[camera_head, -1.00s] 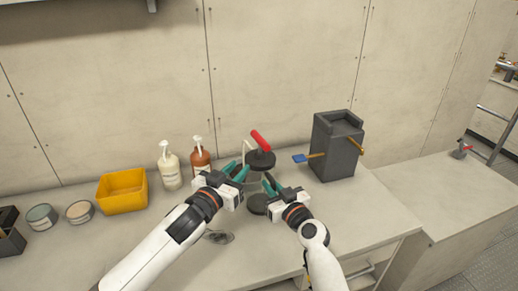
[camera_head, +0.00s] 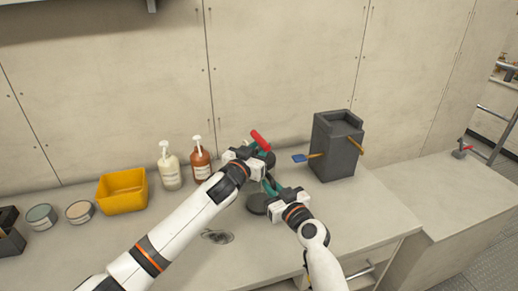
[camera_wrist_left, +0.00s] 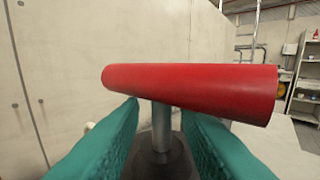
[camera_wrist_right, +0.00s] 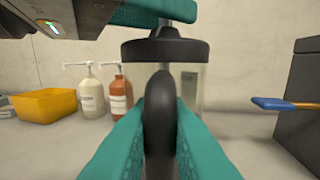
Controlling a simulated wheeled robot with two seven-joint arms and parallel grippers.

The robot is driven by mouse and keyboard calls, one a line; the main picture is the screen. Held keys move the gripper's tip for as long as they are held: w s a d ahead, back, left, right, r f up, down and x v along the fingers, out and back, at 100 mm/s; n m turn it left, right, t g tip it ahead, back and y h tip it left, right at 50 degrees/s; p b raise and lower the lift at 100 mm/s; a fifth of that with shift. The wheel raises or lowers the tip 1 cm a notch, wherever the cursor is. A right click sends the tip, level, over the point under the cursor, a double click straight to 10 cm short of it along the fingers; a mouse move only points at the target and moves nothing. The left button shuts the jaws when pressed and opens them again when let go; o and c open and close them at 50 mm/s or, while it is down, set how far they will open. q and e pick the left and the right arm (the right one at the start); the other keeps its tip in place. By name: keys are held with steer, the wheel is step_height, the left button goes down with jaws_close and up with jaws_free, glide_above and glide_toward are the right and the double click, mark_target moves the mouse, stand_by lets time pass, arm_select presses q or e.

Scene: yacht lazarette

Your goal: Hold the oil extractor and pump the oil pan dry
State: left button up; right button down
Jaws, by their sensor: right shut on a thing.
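The oil extractor has a red T-handle (camera_head: 261,140) on a metal shaft, a black lid (camera_wrist_right: 185,51) and a clear body (camera_wrist_right: 190,85). It stands upright on the counter, partly hidden by my grippers in the head view. My left gripper (camera_head: 262,158) is open just below the red bar; in the left wrist view its teal fingers stand either side of the shaft (camera_wrist_left: 162,117), apart from it. My right gripper (camera_head: 268,184) is shut on the extractor's black side grip (camera_wrist_right: 159,125). A black round piece (camera_head: 257,204) shows low beside it. I cannot identify an oil pan.
A dark grey box (camera_head: 338,145) with a blue-ended tool (camera_head: 302,157) stands right of the extractor. Two pump bottles (camera_head: 169,167), a yellow bin (camera_head: 122,190) and tins (camera_head: 79,212) stand left. The front counter is mostly clear around a dark drain-like disc (camera_head: 217,237).

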mark_target(259, 139)
arm_select(q)
steer(key=shift+c, duration=0.3)
jaws_close()
step_height(259, 139, up, 8)
steer(key=shift+w+f, duration=0.1)
steer(key=shift+w, duration=0.05)
steer(key=shift+c, duration=0.4)
jaws_free()
steer(key=shift+o, duration=0.7)
steer(key=shift+s, duration=0.2)
